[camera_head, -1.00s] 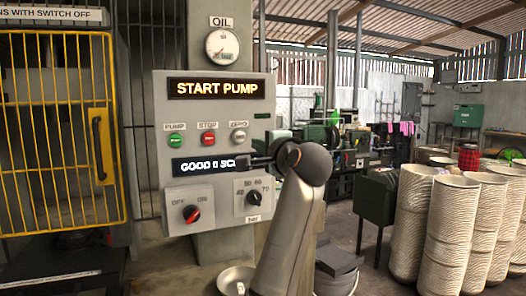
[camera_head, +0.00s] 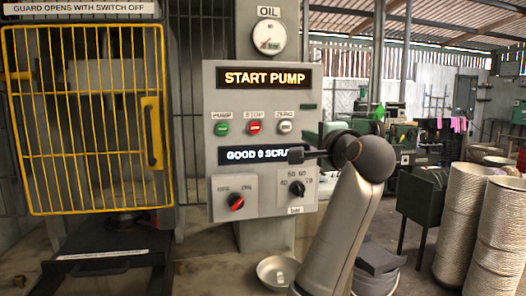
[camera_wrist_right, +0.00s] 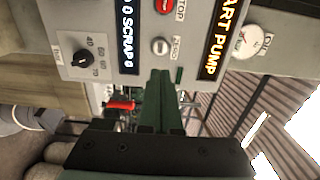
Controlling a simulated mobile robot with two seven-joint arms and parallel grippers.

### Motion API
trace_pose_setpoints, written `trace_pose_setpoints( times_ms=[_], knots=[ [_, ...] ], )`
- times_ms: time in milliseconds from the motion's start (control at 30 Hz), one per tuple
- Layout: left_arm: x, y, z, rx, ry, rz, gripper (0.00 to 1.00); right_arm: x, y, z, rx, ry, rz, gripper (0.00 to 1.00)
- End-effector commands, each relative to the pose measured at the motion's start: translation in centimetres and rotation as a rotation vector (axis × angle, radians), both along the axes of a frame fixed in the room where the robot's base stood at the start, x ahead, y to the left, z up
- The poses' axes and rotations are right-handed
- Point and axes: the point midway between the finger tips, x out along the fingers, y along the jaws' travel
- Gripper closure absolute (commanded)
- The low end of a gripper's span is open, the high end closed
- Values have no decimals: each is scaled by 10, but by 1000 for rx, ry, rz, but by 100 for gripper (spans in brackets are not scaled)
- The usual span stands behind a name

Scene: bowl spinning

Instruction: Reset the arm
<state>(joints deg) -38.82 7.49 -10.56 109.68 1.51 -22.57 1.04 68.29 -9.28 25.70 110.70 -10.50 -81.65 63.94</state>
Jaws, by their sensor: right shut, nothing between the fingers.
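The grey control panel (camera_head: 264,175) stands in the middle of the head view. It has a lit START PUMP display, a lower GOOD and SCRAP display, green, red and white buttons and two knobs. My right gripper (camera_head: 296,155) points left in front of the panel's right side. It hides the end of the lower display. In the wrist view my right gripper (camera_wrist_right: 160,76) has its dark green fingers together, with nothing between them. The panel (camera_wrist_right: 92,20) fills the upper left there, and no contact shows. My left gripper is not in view.
A yellow barred guard (camera_head: 90,120) stands shut at the left. An oil gauge (camera_head: 269,38) is above the panel and a metal bowl (camera_head: 277,270) below it. Stacks of pale bowls (camera_head: 492,235) and a dark green stand (camera_head: 424,195) are on the right.

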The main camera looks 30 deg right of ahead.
Motion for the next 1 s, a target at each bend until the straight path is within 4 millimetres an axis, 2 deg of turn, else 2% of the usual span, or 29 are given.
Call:
trace_pose_setpoints(
  times_ms=[167,267,333,467,600,667,800,867,1000],
  knots=[
    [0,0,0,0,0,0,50,0,0,-3,-6,6,-1,100],
    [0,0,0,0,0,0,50,3,1,-23,-48,48,-2,100],
    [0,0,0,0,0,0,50,6,4,-49,-110,106,1,100],
    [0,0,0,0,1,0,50,6,13,-119,-280,261,23,100],
    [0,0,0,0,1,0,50,-5,28,-197,-482,433,88,100],
    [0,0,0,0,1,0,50,-14,35,-230,-565,506,125,100],
    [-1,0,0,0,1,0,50,-42,54,-306,-755,665,244,100],
    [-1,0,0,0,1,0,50,-58,62,-337,-832,728,305,100],
    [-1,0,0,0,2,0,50,-103,83,-401,-998,858,473,100]
  ],
)
